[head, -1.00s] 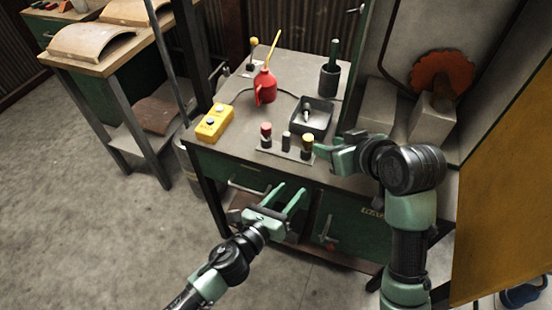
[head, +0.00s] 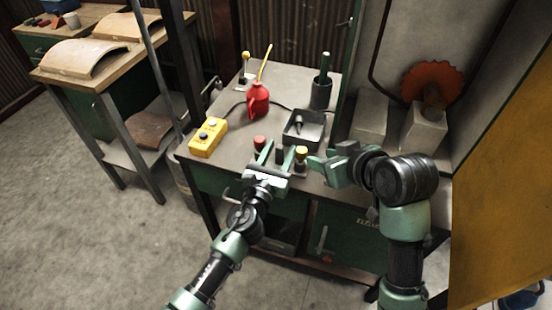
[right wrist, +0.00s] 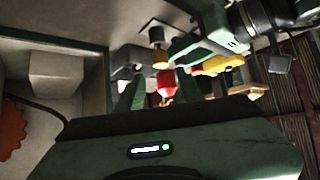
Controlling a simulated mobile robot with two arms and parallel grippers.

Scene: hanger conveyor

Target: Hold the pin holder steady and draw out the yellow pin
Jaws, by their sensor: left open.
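The pin holder (head: 292,165) stands at the table's front edge, partly hidden behind my left gripper in the head view. The yellow pin also shows beyond the fingers in the right wrist view (right wrist: 158,50). My left gripper (head: 275,155) is open, its fingers at the holder's front; contact cannot be told. My right gripper (head: 318,164) points left, close to the yellow pin's right side. Its fingers are apart and empty in the right wrist view (right wrist: 158,93).
A grey tray (head: 304,130) lies behind the holder. A yellow button box (head: 207,137), red oil can (head: 258,100) and dark cup (head: 321,93) stand farther back. A machine with an orange disc (head: 433,82) stands at right.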

